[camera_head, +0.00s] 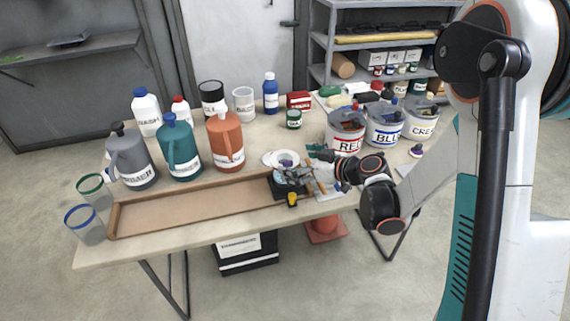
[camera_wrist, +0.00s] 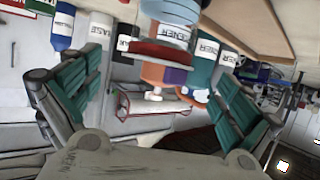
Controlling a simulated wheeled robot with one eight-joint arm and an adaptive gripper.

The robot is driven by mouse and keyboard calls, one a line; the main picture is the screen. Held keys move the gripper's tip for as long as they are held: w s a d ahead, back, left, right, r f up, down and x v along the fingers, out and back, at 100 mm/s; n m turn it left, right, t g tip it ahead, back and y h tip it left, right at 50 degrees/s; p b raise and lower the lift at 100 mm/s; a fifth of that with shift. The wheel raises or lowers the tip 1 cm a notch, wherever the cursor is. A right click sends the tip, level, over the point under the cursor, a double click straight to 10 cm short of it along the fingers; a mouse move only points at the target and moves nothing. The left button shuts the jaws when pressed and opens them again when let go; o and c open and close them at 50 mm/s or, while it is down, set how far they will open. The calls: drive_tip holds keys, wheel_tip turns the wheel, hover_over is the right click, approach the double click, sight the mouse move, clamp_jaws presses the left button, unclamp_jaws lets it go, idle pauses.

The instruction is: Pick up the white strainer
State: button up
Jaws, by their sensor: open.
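A round white piece (camera_head: 268,159), which looks like the strainer, lies on the table behind the right end of the wooden tray. A small purple thing sits over part of it, and I cannot tell its finer shape. My gripper (camera_head: 308,172) is low over the table just right of it, partly hidden among small dark items. In the wrist view my gripper (camera_wrist: 152,102) has its two teal-padded fingers wide apart, with nothing clearly held between them. Purple, orange and white items show beyond the fingers there; I cannot tell which one is the strainer.
The long wooden tray (camera_head: 185,211) runs along the table's front. Grey, teal and orange jugs (camera_head: 226,143) stand behind it. Three labelled paint buckets (camera_head: 345,136) stand at the right. Two clear cups (camera_head: 84,226) are at the left edge. Small clutter crowds my gripper.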

sight(286, 159)
drive_tip(key=shift+b+x, duration=1.25)
drive_tip(key=shift+x, duration=1.5)
drive_tip(key=shift+d, duration=0.15)
drive_tip(key=shift+c, duration=0.6)
drive_tip(key=c, duration=0.9)
drive_tip(key=shift+c, duration=0.2)
drive_tip(key=shift+r, duration=0.1)
wheel_tip(286, 159, up, 19)
drive_tip(key=p, duration=0.8)
drive_tip(key=s+d+f+m+t+h, duration=0.1)
drive_tip(key=s+d+m+t+h, duration=0.1)
drive_tip(key=d, duration=0.7)
drive_tip(key=s+d+m+t+h, duration=0.2)
drive_tip(key=s+d+m+h, duration=0.2)
drive_tip(key=d, duration=0.6)
drive_tip(key=shift+d+f+m, duration=0.3)
drive_tip(key=shift+f, duration=0.1)
